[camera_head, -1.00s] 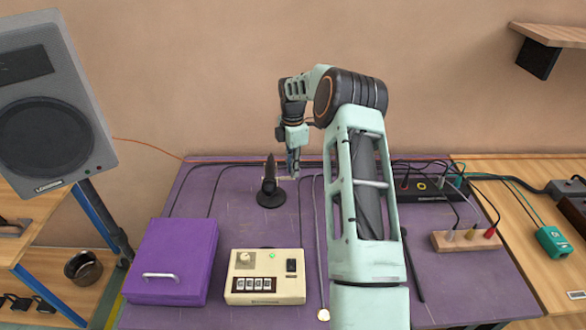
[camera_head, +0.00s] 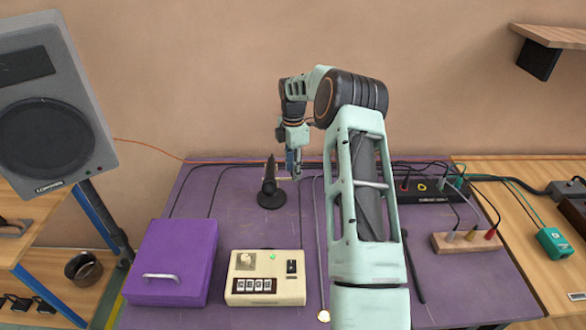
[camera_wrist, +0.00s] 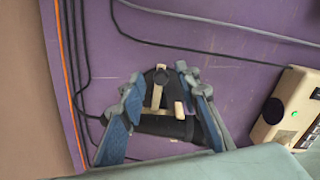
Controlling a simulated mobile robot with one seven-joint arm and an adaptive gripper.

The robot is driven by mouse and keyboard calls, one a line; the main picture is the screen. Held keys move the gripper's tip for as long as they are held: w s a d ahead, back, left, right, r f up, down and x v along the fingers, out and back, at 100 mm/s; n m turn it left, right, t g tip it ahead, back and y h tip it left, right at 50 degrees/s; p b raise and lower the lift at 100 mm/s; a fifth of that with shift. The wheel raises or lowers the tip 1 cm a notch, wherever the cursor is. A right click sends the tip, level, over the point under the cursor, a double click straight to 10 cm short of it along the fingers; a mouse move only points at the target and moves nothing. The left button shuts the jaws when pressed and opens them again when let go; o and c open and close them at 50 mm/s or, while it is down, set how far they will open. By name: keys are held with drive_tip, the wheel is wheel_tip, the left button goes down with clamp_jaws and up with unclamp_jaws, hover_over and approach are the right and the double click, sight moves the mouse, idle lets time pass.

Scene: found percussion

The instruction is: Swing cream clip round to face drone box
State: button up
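The cream clip (camera_wrist: 157,94) shows in the wrist view as small cream pieces on top of a black stand. The stand (camera_head: 270,198) has a round black base and stands upright on the purple table in the head view. My gripper (camera_wrist: 160,88) is open, its two blue-padded fingers on either side of the clip and stand top. I cannot tell whether they touch it. In the head view my gripper (camera_head: 294,174) points down just right of the stand. A cream box (camera_head: 265,277) with a knob and green light, possibly the drone box, is at the front.
A purple box (camera_head: 172,262) with a handle stands at front left. A black cable unit (camera_head: 428,190) and a wooden jack block (camera_head: 465,241) are at right. Cables run along the table's back. A speaker (camera_head: 50,115) stands at far left.

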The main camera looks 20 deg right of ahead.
wheel_tip(320, 180, up, 12)
idle(0.4)
idle(0.3)
